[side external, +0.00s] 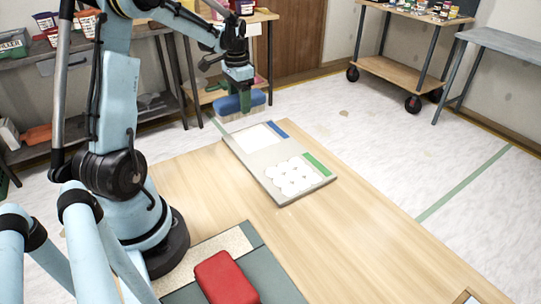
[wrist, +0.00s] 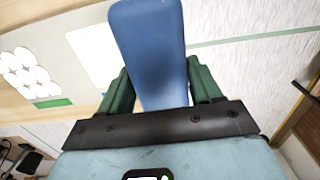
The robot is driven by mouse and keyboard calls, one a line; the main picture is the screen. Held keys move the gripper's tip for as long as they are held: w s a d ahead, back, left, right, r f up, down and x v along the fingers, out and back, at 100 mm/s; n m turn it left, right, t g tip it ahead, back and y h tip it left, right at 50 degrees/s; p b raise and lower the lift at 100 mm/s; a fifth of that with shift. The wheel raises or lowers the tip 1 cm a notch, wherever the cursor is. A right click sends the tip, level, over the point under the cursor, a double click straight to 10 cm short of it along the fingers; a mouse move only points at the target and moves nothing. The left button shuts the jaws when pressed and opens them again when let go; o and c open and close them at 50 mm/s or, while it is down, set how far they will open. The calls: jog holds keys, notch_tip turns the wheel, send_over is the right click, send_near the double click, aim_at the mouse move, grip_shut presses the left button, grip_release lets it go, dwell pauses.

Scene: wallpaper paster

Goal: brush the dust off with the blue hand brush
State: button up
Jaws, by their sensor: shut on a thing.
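My gripper (side external: 247,99) is shut on the blue hand brush (side external: 228,104), with green fingers on both sides of it. The brush is held in the air above the far end of a light grey board (side external: 262,157), and its pale bristles face down. In the wrist view the blue brush back (wrist: 150,45) sits between my fingers (wrist: 160,88). The board has a plain white square (side external: 258,135) beside a blue strip and a cluster of white round patches (side external: 292,175) beside a green strip. I cannot make out loose dust.
The board lies on a wooden table (side external: 365,235) with clear wood to its right and front. A red block (side external: 226,279) rests on a grey-green mat (side external: 272,280) at the near edge. Shelves and a wheeled cart (side external: 405,68) stand beyond.

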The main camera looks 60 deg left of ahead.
notch_tip(320, 180, up, 4)
jog(key=shift+r, duration=0.1)
jog(key=f, duration=0.5)
jog(key=d+f, duration=0.1)
jog(key=f, duration=0.2)
jog(key=shift+c, duration=0.5)
jog(key=d, duration=1.5)
jog(key=shift+d, duration=0.3)
jog(key=a, duration=1.6)
jog(key=shift+a+f, duration=0.1)
jog(key=shift+f, duration=0.05)
jog(key=shift+c, duration=1.1)
jog(key=shift+a+r, duration=0.2)
jog(key=shift+a, duration=0.1)
notch_tip(320, 180, up, 8)
jog(key=shift+d+r, duration=0.1)
jog(key=o, duration=0.9)
jog(key=shift+c, duration=0.2)
jog(key=c, duration=0.5)
